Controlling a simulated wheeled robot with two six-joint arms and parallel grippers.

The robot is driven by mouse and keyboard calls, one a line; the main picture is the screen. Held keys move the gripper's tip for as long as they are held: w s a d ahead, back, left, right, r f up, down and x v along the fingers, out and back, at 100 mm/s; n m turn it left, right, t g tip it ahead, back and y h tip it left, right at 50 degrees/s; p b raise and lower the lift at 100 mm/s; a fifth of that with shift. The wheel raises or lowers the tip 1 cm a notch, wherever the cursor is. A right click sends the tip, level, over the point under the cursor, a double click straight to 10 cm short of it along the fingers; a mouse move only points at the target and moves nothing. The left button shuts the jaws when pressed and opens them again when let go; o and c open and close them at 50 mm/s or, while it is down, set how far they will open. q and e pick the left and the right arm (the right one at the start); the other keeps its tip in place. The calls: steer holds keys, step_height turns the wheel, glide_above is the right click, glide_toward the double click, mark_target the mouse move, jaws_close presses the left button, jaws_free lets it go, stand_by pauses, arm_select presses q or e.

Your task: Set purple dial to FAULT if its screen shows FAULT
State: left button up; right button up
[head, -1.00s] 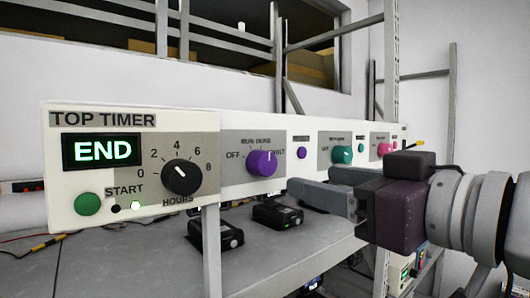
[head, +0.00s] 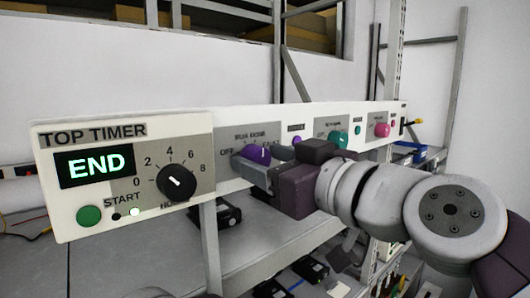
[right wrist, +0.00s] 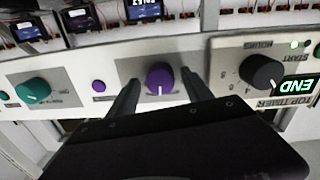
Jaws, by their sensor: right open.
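The purple dial (head: 257,154) sits on the long white panel, right of the timer, partly hidden by my right gripper (head: 252,167). In the right wrist view, upside down, the purple dial (right wrist: 160,79) lies between the two open fingers of my right gripper (right wrist: 161,82), with a gap on each side. Its white mark points to the upper middle of its label, between OFF and FAULT. In the right wrist view a small lit screen (right wrist: 143,9) on a device beyond the panel is cut off, and its text is unclear. My left gripper does not show.
The top timer screen (head: 94,165) reads END, above a green button (head: 88,216) and beside a black dial (head: 176,182). A teal dial (head: 338,139) and a pink dial (head: 382,130) are farther right. Black devices (head: 228,212) stand on the grey shelf below.

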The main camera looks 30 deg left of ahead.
steer(key=shift+d, duration=0.1)
steer(key=shift+c, duration=0.3)
steer(key=shift+s, duration=0.15)
jaws_close()
steer(key=shift+m, duration=0.4)
steer(key=m, duration=0.4)
steer(key=shift+r+m, duration=0.1)
steer(key=shift+m, duration=0.3)
steer(key=m, duration=0.6)
steer(key=shift+m, duration=0.3)
